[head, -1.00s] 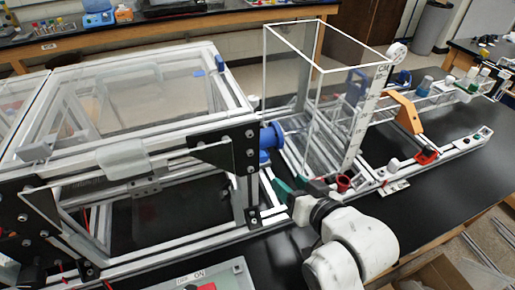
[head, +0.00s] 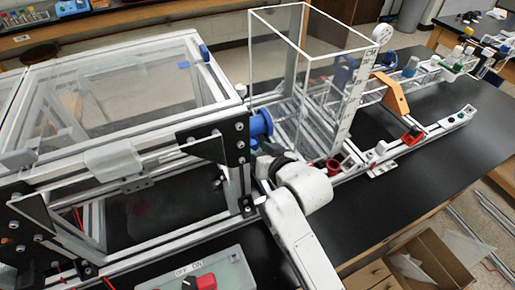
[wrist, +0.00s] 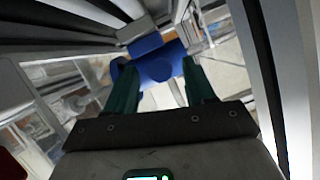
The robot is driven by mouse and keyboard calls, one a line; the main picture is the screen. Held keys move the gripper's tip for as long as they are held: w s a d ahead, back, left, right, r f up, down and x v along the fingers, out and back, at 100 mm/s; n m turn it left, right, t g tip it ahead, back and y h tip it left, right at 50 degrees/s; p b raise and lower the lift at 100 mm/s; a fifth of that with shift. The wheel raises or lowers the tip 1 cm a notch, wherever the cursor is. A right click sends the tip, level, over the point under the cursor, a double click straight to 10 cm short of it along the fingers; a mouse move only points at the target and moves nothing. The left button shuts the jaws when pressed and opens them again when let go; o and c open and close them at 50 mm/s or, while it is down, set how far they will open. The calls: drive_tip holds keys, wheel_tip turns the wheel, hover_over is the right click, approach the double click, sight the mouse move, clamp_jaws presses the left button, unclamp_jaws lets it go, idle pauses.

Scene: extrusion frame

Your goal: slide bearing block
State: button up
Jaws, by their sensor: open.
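In the wrist view, a blue part with a rounded body (wrist: 146,44) lies just ahead of my gripper (wrist: 159,68). The two green fingers are apart, with the blue part across the gap between their tips. I cannot tell whether they touch it. In the head view, a blue round part (head: 262,122) sits at the right end of the extrusion frame (head: 150,150), beside the clear box. I cannot tell which part is the bearing block.
The clear box (head: 316,28) with white edges stands right of the frame. A red cup-like part (head: 333,167) is close to the right of my wrist. A control box with a red knob (head: 205,282) sits at the front.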

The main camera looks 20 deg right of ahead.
drive_tip(key=shift+w, duration=0.1)
drive_tip(key=shift+c, duration=0.3)
clamp_jaws()
idle(0.4)
